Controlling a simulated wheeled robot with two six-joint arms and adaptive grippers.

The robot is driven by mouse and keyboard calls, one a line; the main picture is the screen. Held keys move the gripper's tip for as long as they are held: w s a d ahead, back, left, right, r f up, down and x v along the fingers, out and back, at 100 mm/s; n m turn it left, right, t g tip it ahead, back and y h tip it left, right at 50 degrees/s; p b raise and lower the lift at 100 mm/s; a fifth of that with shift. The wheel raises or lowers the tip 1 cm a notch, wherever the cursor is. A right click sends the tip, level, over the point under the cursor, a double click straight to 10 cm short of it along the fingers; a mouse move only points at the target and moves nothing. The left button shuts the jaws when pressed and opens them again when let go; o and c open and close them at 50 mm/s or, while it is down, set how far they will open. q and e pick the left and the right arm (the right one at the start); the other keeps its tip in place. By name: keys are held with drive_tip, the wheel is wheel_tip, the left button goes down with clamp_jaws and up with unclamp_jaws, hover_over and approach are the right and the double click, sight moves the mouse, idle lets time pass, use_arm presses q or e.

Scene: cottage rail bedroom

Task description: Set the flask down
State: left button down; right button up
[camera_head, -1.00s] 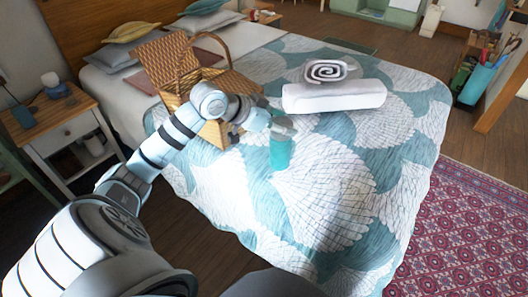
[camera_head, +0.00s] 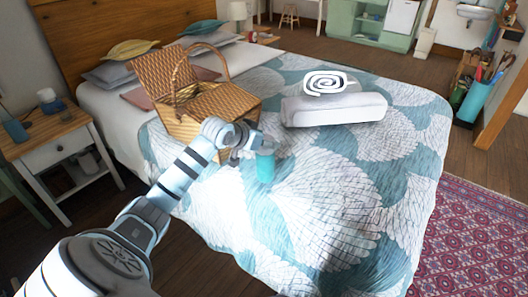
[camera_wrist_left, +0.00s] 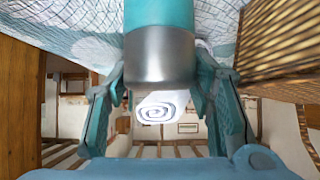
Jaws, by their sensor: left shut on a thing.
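The flask (camera_head: 265,168) is a teal cylinder with a grey metallic end, upright or nearly so, over the near left part of the bed beside the wicker basket. My left gripper (camera_head: 250,146) is shut on the flask near its upper, grey end. In the left wrist view the flask (camera_wrist_left: 160,52) comes down from the top between the two fingers (camera_wrist_left: 160,92). Whether its bottom touches the quilt I cannot tell. My right gripper is not in view.
The open wicker basket (camera_head: 190,128) stands just left of the flask. The patterned quilt (camera_head: 330,195) is bare right of and in front of the flask. A nightstand (camera_head: 55,135) stands left.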

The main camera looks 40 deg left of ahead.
sight(265, 159)
use_arm(q)
wheel_tip(265, 159, down, 3)
drive_tip(key=shift+b, duration=0.35)
drive_tip(key=shift+r, duration=0.1)
drive_tip(key=c, duration=0.7)
unclamp_jaws()
drive_tip(key=shift+c, duration=0.2)
